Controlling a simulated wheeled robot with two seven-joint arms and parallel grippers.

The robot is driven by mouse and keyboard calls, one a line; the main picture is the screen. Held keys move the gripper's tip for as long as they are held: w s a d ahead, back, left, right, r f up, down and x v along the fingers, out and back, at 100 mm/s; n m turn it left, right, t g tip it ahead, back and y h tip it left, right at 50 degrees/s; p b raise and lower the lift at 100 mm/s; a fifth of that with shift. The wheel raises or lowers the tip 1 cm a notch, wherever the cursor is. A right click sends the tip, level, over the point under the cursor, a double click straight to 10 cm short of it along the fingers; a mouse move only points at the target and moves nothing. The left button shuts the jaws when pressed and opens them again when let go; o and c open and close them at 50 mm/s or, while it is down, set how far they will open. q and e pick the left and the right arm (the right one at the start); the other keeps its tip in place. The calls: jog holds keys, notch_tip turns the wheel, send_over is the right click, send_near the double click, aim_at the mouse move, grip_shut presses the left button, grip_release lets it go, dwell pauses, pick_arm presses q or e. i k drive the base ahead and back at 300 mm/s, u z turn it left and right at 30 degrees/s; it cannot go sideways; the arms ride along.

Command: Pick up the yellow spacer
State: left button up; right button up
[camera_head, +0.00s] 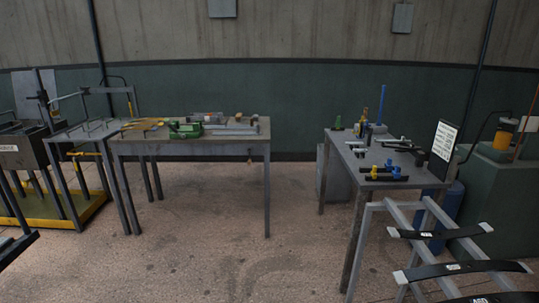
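No yellow part can be singled out for certain as the spacer at this size. A flat yellow-orange piece (145,124) lies on the left workbench (190,148), left of a green tool (186,131). On the right workbench (350,163), a small yellow part (367,138) shows near an upright blue rod (381,103). Black bars with small blue and yellow bits (386,172) lie nearer its front edge. Neither of my grippers shows, and nothing is seen being held.
A grey rack with black labelled strips (462,267) stands at the lower right. A white sign (445,140) stands by the right bench. A grey bin (22,150) and yellow-edged platform (70,212) are at left. The floor (225,235) between the benches is clear.

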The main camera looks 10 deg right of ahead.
aim_at(373, 173)
jog(key=z, duration=0.05)
jog(key=i, duration=2.05)
jog(key=z, duration=1.4)
jog(key=i, duration=1.45)
jog(key=z, duration=1.25)
jog(key=i, duration=0.15)
